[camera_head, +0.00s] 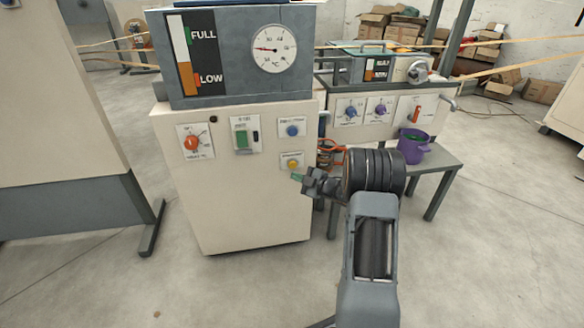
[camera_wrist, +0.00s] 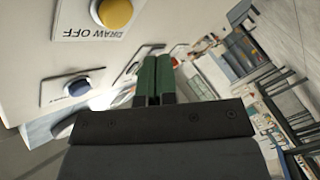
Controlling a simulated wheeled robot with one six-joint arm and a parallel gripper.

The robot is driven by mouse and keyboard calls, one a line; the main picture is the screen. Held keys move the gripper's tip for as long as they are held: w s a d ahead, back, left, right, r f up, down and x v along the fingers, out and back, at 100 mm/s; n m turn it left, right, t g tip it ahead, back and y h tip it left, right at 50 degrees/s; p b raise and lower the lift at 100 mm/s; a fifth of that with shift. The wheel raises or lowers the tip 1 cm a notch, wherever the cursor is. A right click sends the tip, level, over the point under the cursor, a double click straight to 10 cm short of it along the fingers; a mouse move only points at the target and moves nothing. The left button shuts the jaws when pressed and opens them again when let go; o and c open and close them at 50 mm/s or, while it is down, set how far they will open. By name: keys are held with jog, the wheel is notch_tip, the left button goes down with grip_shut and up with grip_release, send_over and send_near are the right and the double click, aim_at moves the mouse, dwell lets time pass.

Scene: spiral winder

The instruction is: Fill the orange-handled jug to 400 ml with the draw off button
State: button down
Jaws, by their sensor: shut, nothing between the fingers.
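The draw off button (camera_head: 292,165) is yellow and sits low on the right of the cream cabinet's front. It also shows in the wrist view (camera_wrist: 115,12), above a "DRAW OFF" label that appears upside down. My gripper (camera_head: 297,177) is just below and right of the button, with a small gap in the wrist view. Its green fingers (camera_wrist: 155,70) are shut with nothing between them. An orange handle, seemingly of the jug (camera_head: 327,146), shows at the cabinet's right side. My arm hides much of that area, and the jug's water level cannot be read.
A FULL/LOW gauge (camera_head: 184,55) is on the tank.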

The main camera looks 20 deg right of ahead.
jog(key=shift+w+d, duration=0.15)
jog(key=shift+w, duration=0.6)
jog(key=shift+w+d, duration=0.15)
jog(key=shift+w, duration=0.6)
jog(key=shift+w+b, duration=0.2)
jog(key=shift+b, duration=0.1)
dwell(0.9)
jog(key=shift+w+d, duration=0.1)
jog(key=shift+w, duration=0.1)
jog(key=shift+w+d, duration=0.1)
jog(key=shift+w, duration=0.3)
dwell(2.4)
jog(key=shift+s, duration=0.2)
dwell(0.4)
jog(key=shift+s, duration=0.65)
jog(key=shift+s+a, duration=0.1)
jog(key=shift+a, duration=0.1)
jog(key=shift+s+a, duration=0.25)
jog(key=shift+s, duration=0.95)
jog(key=shift+s+a, duration=0.2)
jog(key=shift+s, duration=0.95)
